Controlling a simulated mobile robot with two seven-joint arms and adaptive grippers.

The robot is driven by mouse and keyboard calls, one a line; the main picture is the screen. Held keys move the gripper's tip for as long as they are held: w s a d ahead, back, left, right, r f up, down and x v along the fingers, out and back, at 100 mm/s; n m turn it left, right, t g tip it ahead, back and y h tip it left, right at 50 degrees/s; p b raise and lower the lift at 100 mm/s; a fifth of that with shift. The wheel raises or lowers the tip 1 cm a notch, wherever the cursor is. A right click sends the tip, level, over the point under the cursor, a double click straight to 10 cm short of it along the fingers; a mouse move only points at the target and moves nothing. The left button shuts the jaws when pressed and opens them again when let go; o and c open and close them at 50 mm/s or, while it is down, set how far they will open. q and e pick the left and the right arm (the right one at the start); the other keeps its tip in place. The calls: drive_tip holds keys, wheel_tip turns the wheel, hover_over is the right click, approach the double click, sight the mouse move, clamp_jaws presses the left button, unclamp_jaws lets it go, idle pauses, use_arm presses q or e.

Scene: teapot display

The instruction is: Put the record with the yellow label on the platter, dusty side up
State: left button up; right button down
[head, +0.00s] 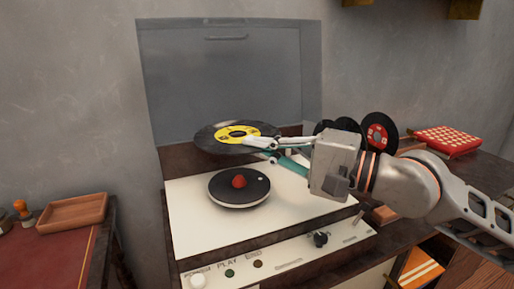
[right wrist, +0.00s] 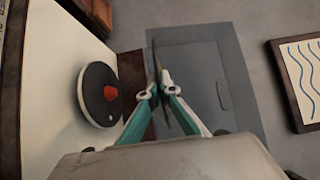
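The record with the yellow label (head: 219,137) is held level above the back of the turntable, its yellow label facing up. My right gripper (head: 262,147) is shut on its right edge. In the right wrist view the record (right wrist: 158,75) shows edge-on between the fingertips (right wrist: 155,93). The platter (head: 239,189) is black with a red knob (head: 238,181) at its centre; it lies below and in front of the record, bare. The platter also shows in the right wrist view (right wrist: 97,95). Dust cannot be made out on the record. My left gripper is not in view.
The turntable's grey lid (head: 230,75) stands open behind. More records, one with a red label (head: 377,134), stand upright at the right, near a red patterned box (head: 447,140). A wooden tray (head: 72,211) sits on the left table. Knobs line the turntable's front.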

drive_tip(key=shift+s+f, duration=0.1)
drive_tip(key=shift+f, duration=0.2)
drive_tip(key=shift+f+b, duration=0.4)
drive_tip(key=shift+f, duration=1.15)
drive_tip(key=shift+f+b, duration=0.3)
drive_tip(key=shift+f, duration=0.85)
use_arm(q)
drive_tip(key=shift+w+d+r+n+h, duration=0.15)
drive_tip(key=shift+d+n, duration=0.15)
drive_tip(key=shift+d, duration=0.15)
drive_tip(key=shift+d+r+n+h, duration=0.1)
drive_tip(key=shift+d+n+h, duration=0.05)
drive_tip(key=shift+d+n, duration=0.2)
use_arm(e)
drive_tip(key=shift+f, duration=0.6)
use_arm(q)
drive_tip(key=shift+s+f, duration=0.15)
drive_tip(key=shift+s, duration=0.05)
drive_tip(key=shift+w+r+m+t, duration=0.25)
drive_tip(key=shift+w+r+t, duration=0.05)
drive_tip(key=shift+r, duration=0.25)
use_arm(e)
drive_tip(key=c, duration=2.2)
unclamp_jaws()
